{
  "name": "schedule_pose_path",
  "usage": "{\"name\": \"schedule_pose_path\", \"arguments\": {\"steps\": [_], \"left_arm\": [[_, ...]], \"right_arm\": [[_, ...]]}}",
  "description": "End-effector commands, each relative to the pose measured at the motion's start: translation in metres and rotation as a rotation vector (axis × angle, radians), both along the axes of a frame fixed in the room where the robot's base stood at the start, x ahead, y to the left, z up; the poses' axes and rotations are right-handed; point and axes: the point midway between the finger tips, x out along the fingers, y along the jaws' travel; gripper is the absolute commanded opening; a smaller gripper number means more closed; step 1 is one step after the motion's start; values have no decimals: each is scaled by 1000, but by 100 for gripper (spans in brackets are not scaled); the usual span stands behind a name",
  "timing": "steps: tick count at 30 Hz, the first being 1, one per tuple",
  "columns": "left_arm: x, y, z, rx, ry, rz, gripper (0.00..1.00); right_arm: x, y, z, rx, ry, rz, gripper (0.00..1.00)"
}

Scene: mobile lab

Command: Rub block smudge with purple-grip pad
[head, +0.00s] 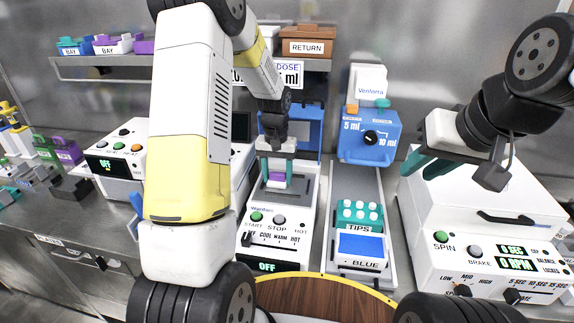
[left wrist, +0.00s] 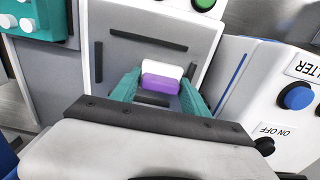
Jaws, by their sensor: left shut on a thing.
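My left gripper (head: 276,172) is shut on the purple-grip pad (head: 277,179), over the grey top plate of the heater block (head: 271,200). In the left wrist view the pad (left wrist: 160,84) has a purple grip and a white part, between the teal fingers of my left gripper (left wrist: 158,98). Whether the pad touches the plate is hard to tell. The plate (left wrist: 135,60) bears thin dark bars near its edges; I cannot make out a separate smudge. My right gripper (head: 425,165) hangs above the white spinner at the right, its teal fingers apart and empty.
The spinner (head: 490,215) stands at the right. A white device (head: 117,150) showing OFF is at the left. A wall shelf (head: 120,68) holds bins.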

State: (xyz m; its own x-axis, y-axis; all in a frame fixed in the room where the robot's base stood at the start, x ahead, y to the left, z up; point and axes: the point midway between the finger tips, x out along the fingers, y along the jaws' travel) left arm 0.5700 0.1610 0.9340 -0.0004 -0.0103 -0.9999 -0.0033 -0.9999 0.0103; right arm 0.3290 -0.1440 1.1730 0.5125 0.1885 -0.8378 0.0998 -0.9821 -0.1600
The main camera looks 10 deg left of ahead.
Motion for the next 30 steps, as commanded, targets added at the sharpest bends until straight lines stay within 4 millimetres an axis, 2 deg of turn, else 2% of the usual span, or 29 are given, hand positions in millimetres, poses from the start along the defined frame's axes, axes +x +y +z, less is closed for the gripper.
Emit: {"name": "schedule_pose_path", "arguments": {"steps": [1,14,22,30], "left_arm": [[2,10,2,18,-5,11,21],[1,-18,2,13,-3,7,21],[1,-43,-1,12,-2,6,21],[0,-46,-5,11,-2,8,21]], "right_arm": [[0,0,0,0,0,0,28],[0,0,0,0,0,0,28],[0,0,0,0,0,0,28],[0,0,0,0,0,0,28]]}}
